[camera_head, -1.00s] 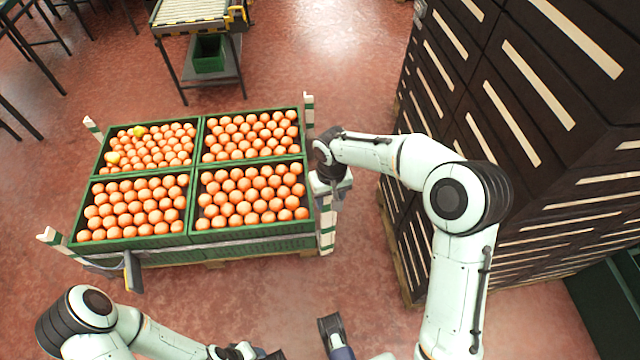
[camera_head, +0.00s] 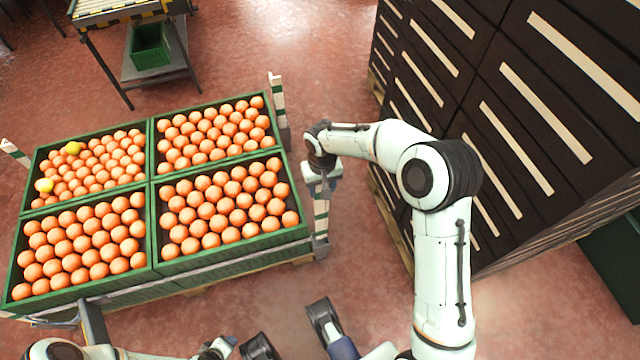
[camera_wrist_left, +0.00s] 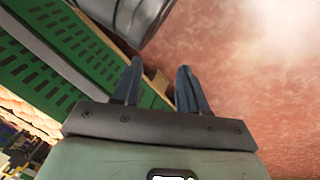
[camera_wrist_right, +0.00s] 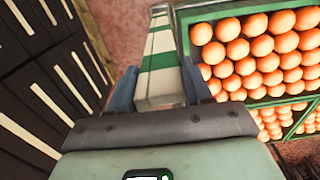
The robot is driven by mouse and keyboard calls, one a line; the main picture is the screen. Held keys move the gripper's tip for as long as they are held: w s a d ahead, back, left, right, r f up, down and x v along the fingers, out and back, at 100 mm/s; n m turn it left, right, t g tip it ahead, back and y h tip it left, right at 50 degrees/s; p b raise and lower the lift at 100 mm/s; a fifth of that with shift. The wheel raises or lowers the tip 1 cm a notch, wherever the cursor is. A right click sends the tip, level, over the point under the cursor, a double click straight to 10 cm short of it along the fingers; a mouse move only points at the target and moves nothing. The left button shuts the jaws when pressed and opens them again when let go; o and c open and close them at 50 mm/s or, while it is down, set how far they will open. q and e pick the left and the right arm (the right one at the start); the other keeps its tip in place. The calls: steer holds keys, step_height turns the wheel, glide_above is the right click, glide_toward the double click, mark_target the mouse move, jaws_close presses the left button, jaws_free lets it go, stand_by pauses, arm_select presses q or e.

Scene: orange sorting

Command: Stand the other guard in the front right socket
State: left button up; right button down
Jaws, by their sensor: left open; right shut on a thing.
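The guard (camera_head: 321,213), a white post with green bands, stands about upright at the front right corner of the crate stack. My right gripper (camera_head: 320,178) is shut on its upper part; the right wrist view shows the guard (camera_wrist_right: 160,62) between the fingers. The guard's lower end is at a grey foot piece (camera_head: 320,249) at that corner; I cannot tell whether it is fully seated. My left gripper (camera_wrist_left: 155,88) is open and empty, low beside a green crate wall (camera_wrist_left: 45,65).
Green crates of oranges (camera_head: 228,245) fill the pallet, with two yellowish fruits at the back left. Similar guards stand at the back right (camera_head: 279,100) and back left (camera_head: 14,152). A dark crate stack (camera_head: 490,110) rises close on the right. A conveyor table (camera_head: 120,12) is behind.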

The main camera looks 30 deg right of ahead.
steer(key=b, duration=0.3)
glide_above(321, 209)
steer(key=shift+f, duration=2.05)
steer(key=shift+w+d+f+b, duration=0.15)
steer(key=shift+f+b, duration=0.3)
steer(key=shift+f, duration=0.35)
steer(key=shift+w+f+b, duration=0.1)
steer(key=shift+f+b, duration=0.3)
steer(key=shift+f, duration=0.35)
steer(key=shift+w+d+f+b, duration=0.15)
steer(key=shift+f+b, duration=0.3)
steer(key=shift+f, duration=1.8)
arm_select(q)
steer(key=s+a+f+g, duration=0.1)
steer(key=s+f+g, duration=0.3)
steer(key=s+f, duration=0.4)
steer(key=shift+s+a+n, duration=0.3)
steer(key=shift+s+n, duration=0.1)
steer(key=shift+s, duration=1.25)
arm_select(e)
steer(key=shift+f, duration=0.95)
arm_select(q)
steer(key=shift+f, duration=0.1)
arm_select(e)
steer(key=shift+c, duration=2)
jaws_free()
